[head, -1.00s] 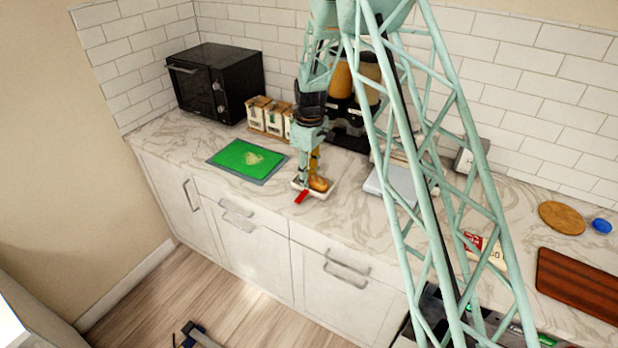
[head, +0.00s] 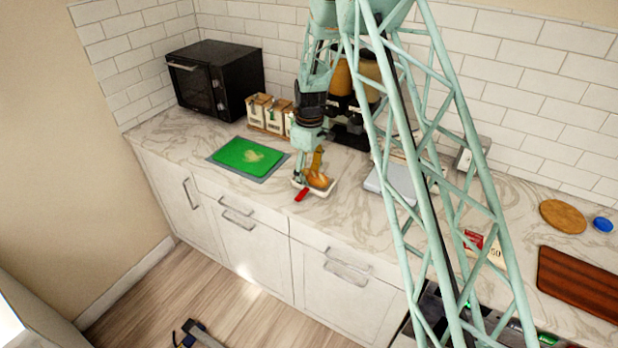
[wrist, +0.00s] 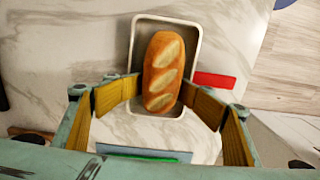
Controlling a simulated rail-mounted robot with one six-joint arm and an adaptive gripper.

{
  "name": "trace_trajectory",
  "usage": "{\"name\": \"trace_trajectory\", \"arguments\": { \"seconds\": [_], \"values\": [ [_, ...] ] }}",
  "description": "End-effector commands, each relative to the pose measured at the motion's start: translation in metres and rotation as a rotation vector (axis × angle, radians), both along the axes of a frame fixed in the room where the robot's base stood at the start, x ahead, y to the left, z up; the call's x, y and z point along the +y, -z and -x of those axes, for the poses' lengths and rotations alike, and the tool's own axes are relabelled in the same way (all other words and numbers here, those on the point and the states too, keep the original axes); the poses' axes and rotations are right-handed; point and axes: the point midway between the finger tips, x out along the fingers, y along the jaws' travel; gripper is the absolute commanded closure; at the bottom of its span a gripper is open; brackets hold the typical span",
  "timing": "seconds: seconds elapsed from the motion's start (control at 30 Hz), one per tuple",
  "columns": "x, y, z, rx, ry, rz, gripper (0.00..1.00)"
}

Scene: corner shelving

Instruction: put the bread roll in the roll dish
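The bread roll (wrist: 163,72) is golden brown with pale slashes. In the wrist view it is within the outline of the white rectangular roll dish (wrist: 190,38), lengthwise. I cannot tell if it rests on the dish floor. My gripper (wrist: 162,88) has its yellow-padded fingers bent in on both sides of the roll, with the tips against it and no clear gap. In the head view my gripper (head: 311,172) points down over the dish (head: 325,192), and the roll (head: 318,181) shows at its fingertips. A red tag (head: 301,195) sits at the dish's front side.
A green board (head: 245,158) lies left of the dish, with small cartons (head: 268,114) and a black oven (head: 215,80) behind. A coffee machine (head: 348,128) stands behind my gripper. A pale flat scale-like thing (head: 390,184) is to the right. The counter's front edge is close.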

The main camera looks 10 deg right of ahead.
Motion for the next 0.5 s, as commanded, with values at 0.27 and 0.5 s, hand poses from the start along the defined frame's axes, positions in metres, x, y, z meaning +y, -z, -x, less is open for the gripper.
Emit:
{"name": "trace_trajectory", "arguments": {
  "seconds": [0.27, 0.5],
  "values": [
    [-0.001, 0.004, 0.004, 0.009, 0.0, 0.001, 0.58],
    [-0.001, -0.005, 0.004, 0.008, 0.0, 0.001, 0.65]
  ]
}}
